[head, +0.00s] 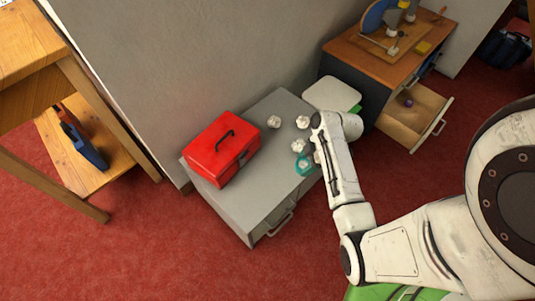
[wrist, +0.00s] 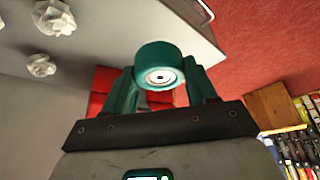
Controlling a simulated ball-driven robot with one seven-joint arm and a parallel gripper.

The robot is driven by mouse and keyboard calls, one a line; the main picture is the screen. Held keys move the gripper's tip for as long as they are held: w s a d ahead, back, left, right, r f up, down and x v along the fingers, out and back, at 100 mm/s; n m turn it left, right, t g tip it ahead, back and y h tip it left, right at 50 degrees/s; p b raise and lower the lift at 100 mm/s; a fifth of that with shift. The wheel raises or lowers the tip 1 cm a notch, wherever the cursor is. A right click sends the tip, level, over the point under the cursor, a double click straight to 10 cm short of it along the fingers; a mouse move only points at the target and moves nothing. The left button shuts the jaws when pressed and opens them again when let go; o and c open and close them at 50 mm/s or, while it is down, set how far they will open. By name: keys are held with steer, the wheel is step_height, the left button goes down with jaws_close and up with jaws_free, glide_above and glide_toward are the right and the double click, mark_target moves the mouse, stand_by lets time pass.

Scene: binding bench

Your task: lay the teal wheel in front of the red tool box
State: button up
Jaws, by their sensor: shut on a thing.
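The teal wheel (wrist: 160,64) has a pale hub and sits between the two teal fingers of my gripper (wrist: 162,80), which is shut on it. In the head view the teal wheel (head: 304,164) shows over the right part of the grey cabinet top, by the end of my arm; its exact height above the top is hard to tell. The red tool box (head: 222,149), with a black handle, stands on the left part of the grey cabinet (head: 246,204). My gripper is to the right of the box. Part of a red thing, likely the box, shows behind the fingers in the wrist view (wrist: 103,82).
Several crumpled white paper balls (head: 274,122) lie behind and right of the box. A white-and-green thing (head: 332,94) is at the cabinet's far end. A wooden-topped cabinet (head: 385,52) with an open drawer (head: 410,120) stands beyond. The cabinet top just right of the box is bare.

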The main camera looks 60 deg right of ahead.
steer(key=w+a+f+b, duration=0.1)
steer(key=w+a+f, duration=0.1)
steer(key=w+f, duration=0.1)
steer(key=w+a+f+b, duration=0.1)
steer(key=w+a+f, duration=0.2)
steer(key=w+a+f+b, duration=0.1)
steer(key=w+a+f, duration=0.1)
steer(key=w+f, duration=0.1)
steer(key=shift+w+a+f, duration=0.1)
steer(key=shift+w+a, duration=0.3)
steer(key=shift+w, duration=0.1)
steer(key=shift+s+b+x, duration=0.15)
steer(key=shift+b+x, duration=0.35)
steer(key=shift+x, duration=0.45)
steer(key=shift+s+b+x, duration=0.2)
steer(key=shift+b+x, duration=0.25)
steer(key=shift+x, duration=0.5)
steer(key=shift+d+f, duration=0.15)
steer(key=shift+f, duration=0.05)
steer(key=o, duration=1)
steer(key=shift+o, duration=0.2)
